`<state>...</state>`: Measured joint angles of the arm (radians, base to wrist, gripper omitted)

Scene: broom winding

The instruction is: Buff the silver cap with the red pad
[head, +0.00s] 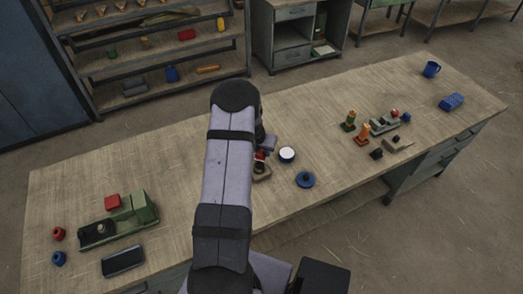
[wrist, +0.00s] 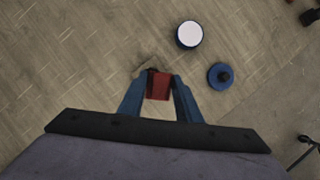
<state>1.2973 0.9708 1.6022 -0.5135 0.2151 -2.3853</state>
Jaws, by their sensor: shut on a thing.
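My gripper (wrist: 157,76) is shut on a small red block, which I take to be the red pad (wrist: 158,88). It sits between the two blue fingers in the wrist view. In the head view, a bit of the red pad (head: 260,156) shows beside my arm, just above a small tan-grey block (head: 262,173). An edge of that block shows beyond the fingertips in the wrist view, with a dark part by the left finger. I cannot tell whether the pad touches it. I cannot make out the silver cap for sure; pad and fingers may hide it.
A round white-topped tin (head: 287,154) and a blue knobbed lid (head: 305,180) lie right of my gripper. Several small fixtures (head: 385,125) stand farther right, with a blue mug (head: 431,69) and blue brush-like block (head: 451,102). A green machine (head: 120,222) stands at left.

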